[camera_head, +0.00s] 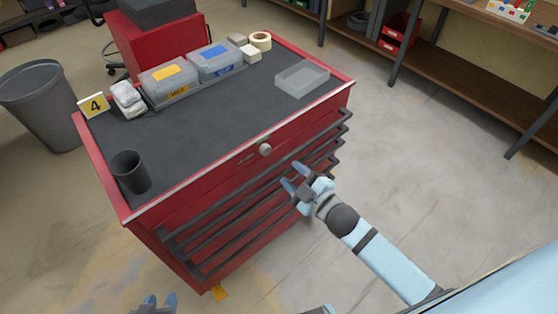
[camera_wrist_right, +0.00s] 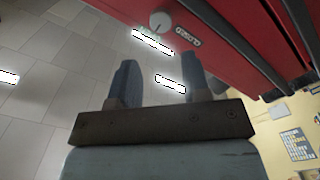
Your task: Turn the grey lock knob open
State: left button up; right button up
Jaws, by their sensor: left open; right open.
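The grey lock knob (camera_head: 265,149) is a small round knob on the upper front of the red tool cabinet (camera_head: 207,186). My left gripper (camera_head: 160,301) is open at the bottom edge, mostly cut off, away from the cabinet.
Dark drawer handles (camera_head: 255,195) project from the cabinet front below the knob. The floor to the right is open, with shelving behind.

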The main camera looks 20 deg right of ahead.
jog(key=v, duration=0.4)
jog(key=shift+s, duration=0.1)
pick_arm(q)
jog(key=shift+d, duration=0.15)
pick_arm(e)
jog(key=s+a+f+m+g+h, duration=0.25)
jog(key=s+f+m+g, duration=0.35)
jog(key=s+f+m, duration=0.45)
pick_arm(q)
notch_tip(320, 180, up, 13)
jog(key=a+p, duration=0.1)
jog(key=p, duration=1.4)
jog(key=shift+s+a+m+t, duration=0.15)
jog(key=shift+s+m+t, duration=0.15)
jog(key=shift+s, duration=0.05)
pick_arm(e)
notch_tip(320, 180, up, 13)
jog(key=s+d, duration=0.1)
jog(key=shift+s+f+n, duration=0.2)
jog(key=shift+f+n, duration=0.05)
jog(key=shift+n, duration=0.1)
pick_arm(q)
jog(key=shift+r, duration=0.15)
pick_arm(e)
jog(key=shift+h, duration=0.25)
